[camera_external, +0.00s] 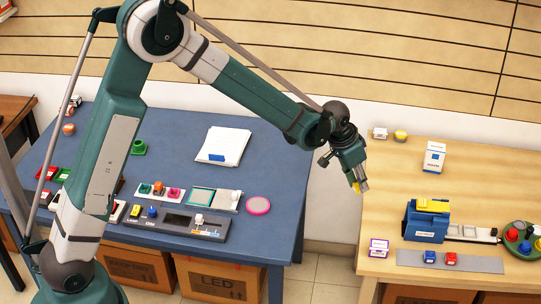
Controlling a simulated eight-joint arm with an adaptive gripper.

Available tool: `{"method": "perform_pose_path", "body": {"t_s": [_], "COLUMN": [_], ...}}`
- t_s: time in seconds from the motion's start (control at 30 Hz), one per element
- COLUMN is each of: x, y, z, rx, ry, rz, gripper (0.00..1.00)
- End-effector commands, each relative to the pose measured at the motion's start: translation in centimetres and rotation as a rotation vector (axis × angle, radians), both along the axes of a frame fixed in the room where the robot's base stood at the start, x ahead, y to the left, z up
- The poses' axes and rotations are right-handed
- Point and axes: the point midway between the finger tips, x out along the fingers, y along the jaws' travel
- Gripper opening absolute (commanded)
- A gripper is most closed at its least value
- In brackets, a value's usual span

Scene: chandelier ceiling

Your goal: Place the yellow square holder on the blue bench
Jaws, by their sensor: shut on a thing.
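My gripper (361,187) is shut on a small yellow thing (356,187), seemingly the yellow square holder. Only a little of it shows at the fingertips, so its shape is hidden. The gripper points down and appears over the gap between the two tables, near the left edge of the wooden one. The blue bench (279,156) stands to the left, apart from the gripper.
On the blue bench are a paper stack (223,146), a pink disc (258,205), a grey panel (180,224) and a green holder (138,147). The wooden table (480,170) holds a blue-yellow box (427,219) and a white box (434,157). The bench's right end is clear.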

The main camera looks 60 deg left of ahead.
Motion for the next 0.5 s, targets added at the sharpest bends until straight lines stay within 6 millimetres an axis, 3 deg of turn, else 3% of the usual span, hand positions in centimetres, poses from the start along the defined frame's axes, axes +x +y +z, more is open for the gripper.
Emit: {"method": "perform_pose_path", "body": {"t_s": [0.03, 0.5], "x": [-0.3, -4.9], "y": [2.2, 18.9], "z": [0.0, 0.0], "rx": [0.001, 0.0], "ry": [0.0, 0.001], "rz": [0.046, 0.462], "gripper": [0.11, 0.11]}}
